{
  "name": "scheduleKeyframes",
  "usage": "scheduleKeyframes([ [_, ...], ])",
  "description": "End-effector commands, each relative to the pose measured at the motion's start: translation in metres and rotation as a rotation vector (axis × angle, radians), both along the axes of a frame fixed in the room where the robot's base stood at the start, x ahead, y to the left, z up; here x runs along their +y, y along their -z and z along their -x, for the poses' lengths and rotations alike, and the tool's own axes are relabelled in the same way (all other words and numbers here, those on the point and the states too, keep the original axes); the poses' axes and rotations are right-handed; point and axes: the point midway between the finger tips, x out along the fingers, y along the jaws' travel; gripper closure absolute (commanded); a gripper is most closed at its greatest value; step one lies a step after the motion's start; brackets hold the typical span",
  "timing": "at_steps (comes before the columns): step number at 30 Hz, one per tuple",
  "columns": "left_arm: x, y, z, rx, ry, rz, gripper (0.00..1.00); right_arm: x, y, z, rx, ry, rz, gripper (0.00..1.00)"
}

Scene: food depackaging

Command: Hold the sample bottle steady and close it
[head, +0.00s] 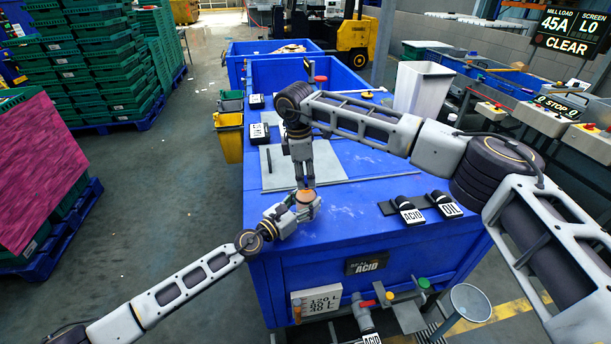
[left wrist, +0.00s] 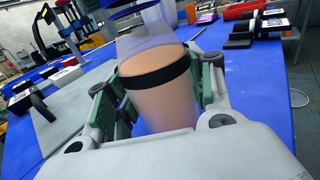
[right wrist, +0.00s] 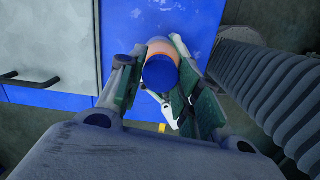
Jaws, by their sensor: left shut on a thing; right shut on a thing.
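The sample bottle (left wrist: 160,100) has peach-coloured contents, a black band and a clear upper part. It stands roughly upright over the blue bench top, and its orange side shows in the head view (head: 304,197). My left gripper (head: 302,207) is shut around its body, with green pads on both sides in the left wrist view. The blue cap (right wrist: 160,73) is at the bottle's top, between the fingers of my right gripper (right wrist: 157,85), which comes down from above and is shut on it. I cannot tell whether the cap is fully seated; its upper part is cut off in the left wrist view.
The blue bench (head: 350,215) has a grey plate (head: 283,168) behind the bottle. Black ACID (head: 409,212) and OIL (head: 446,206) labelled items lie at the right. A yellow bin (head: 229,137) hangs at the left side.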

Motion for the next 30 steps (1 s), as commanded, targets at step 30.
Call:
scheduleKeyframes([
  [30,-0.0014,0.0008,0.0014,0.0,0.004,-0.001,1.0,-0.0004,-0.0005,-0.0018,-0.002,0.476,-0.001,0.55],
])
